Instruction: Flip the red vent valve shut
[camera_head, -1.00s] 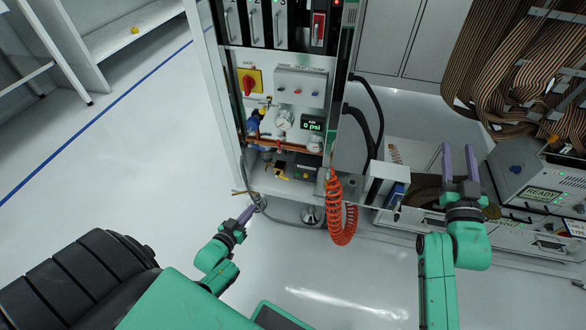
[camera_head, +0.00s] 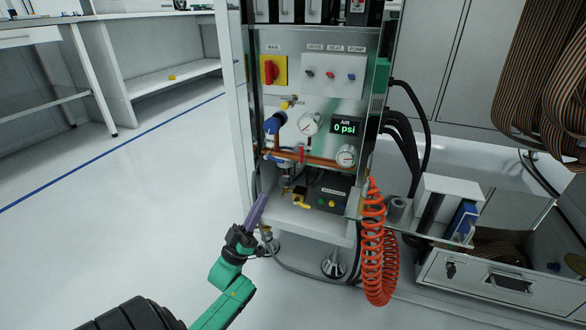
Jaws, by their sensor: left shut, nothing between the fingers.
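A small red lever (camera_head: 301,155), which looks like the vent valve, stands about upright on the copper pipe (camera_head: 330,162) in the lower part of the test handler's cabinet. Its exact angle is hard to tell at this size. My left gripper (camera_head: 260,201) has purple fingers, shut and empty. It is at the cabinet's lower left front, below and left of the red lever, and apart from it. My right gripper is out of view.
The yellow panel with a red MAIN knob (camera_head: 269,72) and the AIR display (camera_head: 347,127), reading 0 psi, are above the pipe. A blue regulator (camera_head: 275,123) sits left of the gauges. A coiled orange hose (camera_head: 376,250) hangs at right. Floor at left is clear.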

